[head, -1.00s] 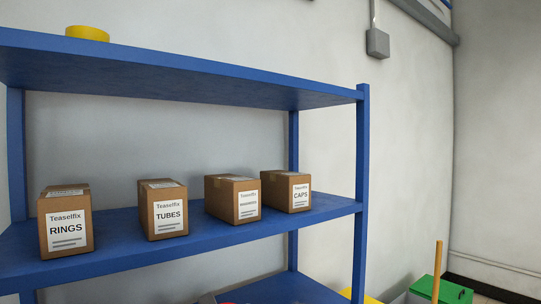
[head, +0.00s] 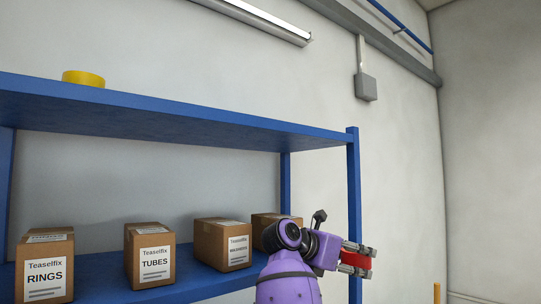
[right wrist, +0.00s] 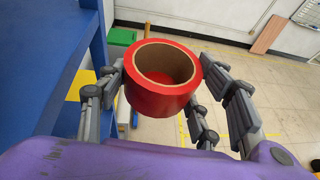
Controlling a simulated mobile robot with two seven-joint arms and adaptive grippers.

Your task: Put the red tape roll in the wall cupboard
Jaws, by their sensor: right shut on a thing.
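The red tape roll (right wrist: 162,78) is between the fingers of my right gripper in the right wrist view, its open ring facing the camera. In the head view my right gripper (head: 357,261) is shut on the red roll (head: 356,260), beside the right front post of the blue shelf. The roll covers part of that post. No wall cupboard can be made out in these frames. My left gripper is not in view.
The blue shelf unit (head: 200,122) holds a yellow roll (head: 83,78) on its top board. Cardboard boxes stand on the board below, including RINGS (head: 45,270) and TUBES (head: 150,256). A grey wall box (head: 366,87) hangs at upper right.

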